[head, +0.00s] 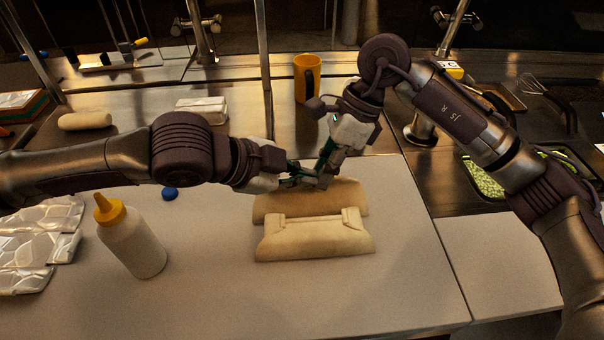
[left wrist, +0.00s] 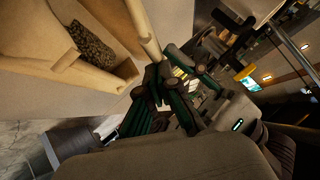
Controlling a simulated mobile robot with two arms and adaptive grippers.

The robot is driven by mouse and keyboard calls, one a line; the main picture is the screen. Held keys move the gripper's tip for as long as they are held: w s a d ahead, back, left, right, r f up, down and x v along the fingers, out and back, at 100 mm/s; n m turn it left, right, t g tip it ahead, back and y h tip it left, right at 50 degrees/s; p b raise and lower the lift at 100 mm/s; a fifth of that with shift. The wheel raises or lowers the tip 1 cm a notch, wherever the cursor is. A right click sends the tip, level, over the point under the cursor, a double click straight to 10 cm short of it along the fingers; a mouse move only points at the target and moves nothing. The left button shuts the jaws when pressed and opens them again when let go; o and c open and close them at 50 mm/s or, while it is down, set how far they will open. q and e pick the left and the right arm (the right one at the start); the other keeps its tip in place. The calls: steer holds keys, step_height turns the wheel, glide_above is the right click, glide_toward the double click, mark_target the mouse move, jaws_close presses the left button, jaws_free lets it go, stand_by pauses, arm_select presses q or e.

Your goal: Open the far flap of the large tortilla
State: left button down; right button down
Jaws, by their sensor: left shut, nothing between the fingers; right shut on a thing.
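The large tortilla (head: 315,240) lies on the white board, a pale folded sheet with a far part (head: 310,200) rising behind the near fold. In the left wrist view, the tortilla (left wrist: 95,75) shows dark filling (left wrist: 92,45) in its hollow; the head view hides this filling. My left gripper (head: 308,181) is shut and empty at the tortilla's far edge. My right gripper (head: 323,170) is beside it, shut on the far edge of the tortilla. The two grippers overlap closely in both views, so the exact contact is partly hidden. The left fingers (left wrist: 158,80) also show in the left wrist view.
A white bottle with yellow cap (head: 132,238) stands left on the board, with foil packets (head: 35,235) farther left. A blue cap (head: 169,193) lies near my left arm. The board's front right is clear.

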arm_select(q)
steer(key=shift+f, duration=0.15)
arm_select(e)
steer(key=shift+s+f, duration=0.35)
steer(key=shift+f, duration=0.2)
arm_select(q)
steer(key=shift+w+a+f, duration=0.25)
steer(key=shift+w+f, duration=0.25)
steer(key=shift+w, duration=0.1)
arm_select(e)
steer(key=shift+s+a, duration=0.1)
steer(key=shift+a, duration=0.15)
arm_select(q)
steer(key=shift+f, duration=0.1)
arm_select(e)
steer(key=c, duration=1.3)
jaws_free()
arm_select(q)
steer(key=shift+s+d, duration=0.1)
steer(key=shift+d, duration=0.05)
arm_select(e)
steer(key=o, duration=0.7)
steer(key=shift+d, duration=0.2)
steer(key=shift+c, duration=0.2)
steer(key=shift+r, duration=0.1)
arm_select(q)
steer(key=shift+r, duration=0.25)
arm_select(e)
steer(key=shift+w+r, duration=0.15)
steer(key=shift+w, duration=0.1)
